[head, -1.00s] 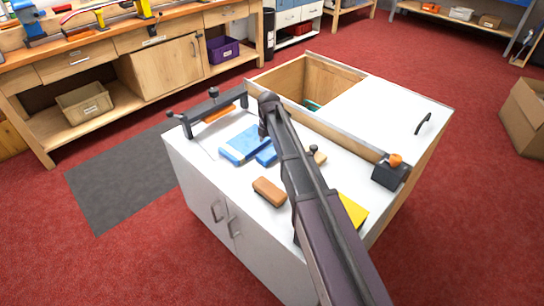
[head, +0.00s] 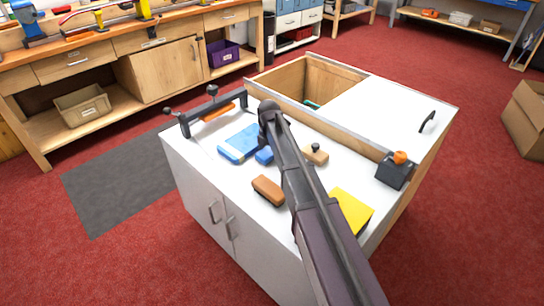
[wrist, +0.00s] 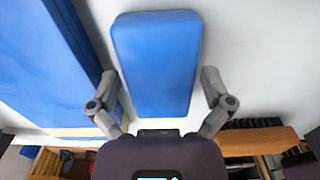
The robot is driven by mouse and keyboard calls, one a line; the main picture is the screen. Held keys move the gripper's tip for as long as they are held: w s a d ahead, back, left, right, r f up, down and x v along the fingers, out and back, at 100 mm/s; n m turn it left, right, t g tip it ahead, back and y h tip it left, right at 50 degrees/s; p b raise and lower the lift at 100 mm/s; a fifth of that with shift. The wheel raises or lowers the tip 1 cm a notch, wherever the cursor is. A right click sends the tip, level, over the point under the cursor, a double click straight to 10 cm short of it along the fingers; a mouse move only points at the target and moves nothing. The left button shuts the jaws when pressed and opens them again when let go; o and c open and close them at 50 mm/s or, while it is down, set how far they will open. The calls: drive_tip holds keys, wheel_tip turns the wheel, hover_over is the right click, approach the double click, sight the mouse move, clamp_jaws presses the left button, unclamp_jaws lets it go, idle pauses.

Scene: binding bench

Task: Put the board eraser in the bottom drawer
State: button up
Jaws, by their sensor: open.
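A blue block (wrist: 155,65), which looks like the board eraser, lies on the white cabinet top (head: 215,170). In the head view a small part of the blue block (head: 264,156) shows beside my arm. My gripper (wrist: 157,78) is open, with one finger at each long side of the block's near end. In the head view my gripper (head: 267,132) is mostly hidden by the arm above it. I cannot tell its height over the block. White drawers (head: 300,17) stand at the back; I cannot tell which drawer is the bottom one meant.
A larger blue item (head: 238,143) lies just left of the block. A brown block (head: 268,190), a wooden knobbed piece (head: 316,155), a yellow pad (head: 350,209) and a black holder (head: 394,172) share the top. An open wooden compartment (head: 290,78) lies behind a raised strip.

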sight(269, 151)
idle(0.4)
drive_tip(key=c, duration=1.1)
drive_tip(key=shift+r, duration=0.2)
wheel_tip(269, 151, up, 3)
drive_tip(key=p, duration=0.3)
drive_tip(key=shift+r+p, duration=0.15)
drive_tip(key=shift+p, duration=0.2)
drive_tip(key=s+d, duration=0.1)
drive_tip(key=s, duration=0.4)
drive_tip(key=s+d+r+p, duration=0.1)
drive_tip(key=s, duration=0.4)
drive_tip(key=s+d, duration=0.1)
drive_tip(key=s, duration=0.4)
drive_tip(key=shift+s+d+r, duration=0.15)
drive_tip(key=shift+s+r, duration=0.05)
drive_tip(key=shift+s, duration=0.15)
